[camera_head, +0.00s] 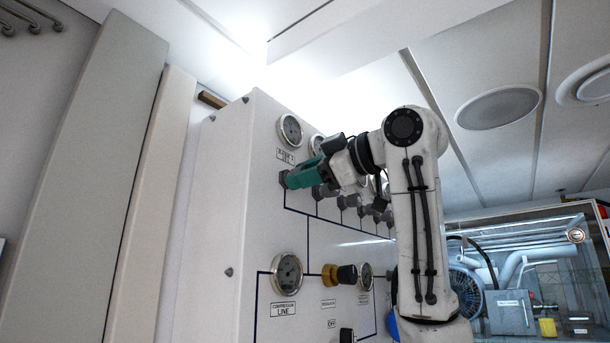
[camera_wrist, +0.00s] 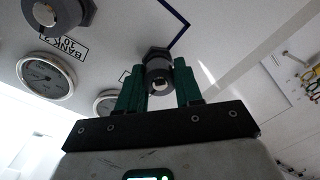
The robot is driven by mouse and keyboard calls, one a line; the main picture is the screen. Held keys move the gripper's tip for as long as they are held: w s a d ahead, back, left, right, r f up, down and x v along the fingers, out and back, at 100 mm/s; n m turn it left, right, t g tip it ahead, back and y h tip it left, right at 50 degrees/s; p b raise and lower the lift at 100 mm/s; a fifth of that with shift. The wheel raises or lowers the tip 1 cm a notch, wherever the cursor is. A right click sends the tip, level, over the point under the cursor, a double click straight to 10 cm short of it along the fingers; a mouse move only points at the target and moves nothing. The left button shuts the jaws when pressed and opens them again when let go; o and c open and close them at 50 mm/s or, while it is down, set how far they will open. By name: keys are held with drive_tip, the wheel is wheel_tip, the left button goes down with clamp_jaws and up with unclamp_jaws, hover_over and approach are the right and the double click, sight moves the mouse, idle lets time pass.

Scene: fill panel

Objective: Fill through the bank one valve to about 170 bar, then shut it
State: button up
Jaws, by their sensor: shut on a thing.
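My gripper (camera_head: 296,180) is at the leftmost valve of the upper row on the white fill panel (camera_head: 235,190). In the wrist view its teal fingers (camera_wrist: 160,88) stand on both sides of the dark bank one valve knob (camera_wrist: 157,68) and are shut on it. The bank one gauge (camera_head: 291,130) is above, with a label (camera_head: 285,156) below it. In the wrist view that gauge (camera_wrist: 108,102) is partly hidden by my gripper. Its needle is too small to read in either view.
The neighbouring bank two valve knob (camera_wrist: 62,12) and gauge (camera_wrist: 45,75) are close beside my gripper. Below are the compressor line gauge (camera_head: 287,273), a brass-and-black regulator knob (camera_head: 339,275), another gauge (camera_head: 366,277) and a switch (camera_head: 347,335). Machinery (camera_head: 520,290) stands behind glass at right.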

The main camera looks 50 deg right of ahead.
drive_tip(key=shift+f+m, duration=0.1)
drive_tip(key=shift+m, duration=0.4)
drive_tip(key=o, duration=1)
drive_tip(key=shift+o, duration=0.2)
drive_tip(key=shift+s, duration=0.1)
drive_tip(key=s+b, duration=0.4)
drive_tip(key=s, duration=0.6)
drive_tip(key=shift+s+d+r, duration=0.25)
drive_tip(key=shift+s+d, duration=0.05)
drive_tip(key=shift+d, duration=0.1)
